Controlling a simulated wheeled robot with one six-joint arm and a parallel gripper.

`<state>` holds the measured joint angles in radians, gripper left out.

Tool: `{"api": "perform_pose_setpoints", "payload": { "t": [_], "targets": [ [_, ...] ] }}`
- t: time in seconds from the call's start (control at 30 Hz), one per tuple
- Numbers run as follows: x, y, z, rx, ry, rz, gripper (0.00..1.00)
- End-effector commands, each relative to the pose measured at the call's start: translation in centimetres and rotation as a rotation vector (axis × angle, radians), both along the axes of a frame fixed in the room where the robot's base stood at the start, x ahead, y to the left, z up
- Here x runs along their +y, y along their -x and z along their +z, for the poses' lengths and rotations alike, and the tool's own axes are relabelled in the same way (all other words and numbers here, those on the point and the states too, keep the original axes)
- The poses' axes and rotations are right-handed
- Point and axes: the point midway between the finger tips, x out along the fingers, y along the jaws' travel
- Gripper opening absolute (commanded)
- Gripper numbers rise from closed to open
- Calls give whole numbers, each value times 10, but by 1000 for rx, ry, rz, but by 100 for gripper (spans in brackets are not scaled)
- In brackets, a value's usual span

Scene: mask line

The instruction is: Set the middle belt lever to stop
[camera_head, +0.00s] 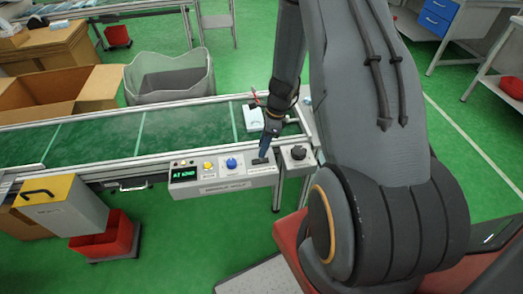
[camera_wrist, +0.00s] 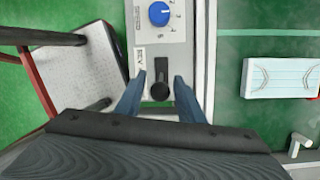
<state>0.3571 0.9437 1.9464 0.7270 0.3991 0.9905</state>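The grey control box (camera_head: 222,181) is fixed along the near side of the conveyor. It carries a green-lit display, a yellow button, a blue knob (camera_head: 231,163) and a dark lever at its right end. In the wrist view the black lever (camera_wrist: 160,91) stands on the panel below the blue knob (camera_wrist: 159,13), beside a label reading "REV". My gripper (camera_wrist: 160,78) is open, with one blue finger on each side of the lever and gaps between. In the head view my gripper (camera_head: 264,153) points down at the box's right end and partly hides the lever.
A separate box with a black knob (camera_head: 298,152) sits just right of the control box. On the green belt (camera_head: 185,130) lies a white mask item (camera_wrist: 282,78), near my gripper. A cardboard box (camera_head: 60,90) and grey bin (camera_head: 170,77) stand behind the conveyor.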

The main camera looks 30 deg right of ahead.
Motion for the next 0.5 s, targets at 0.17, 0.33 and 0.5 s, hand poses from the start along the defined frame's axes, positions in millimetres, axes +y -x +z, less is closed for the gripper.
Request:
{"api": "perform_pose_setpoints", "payload": {
  "t": [0.17, 0.33, 0.5],
  "targets": [
    [-7, 0, 26, -2, 1, -1, 35],
    [-12, 1, 43, -1, 0, 0, 35],
    [-13, 3, 48, 1, 0, 0, 35]
  ]
}}
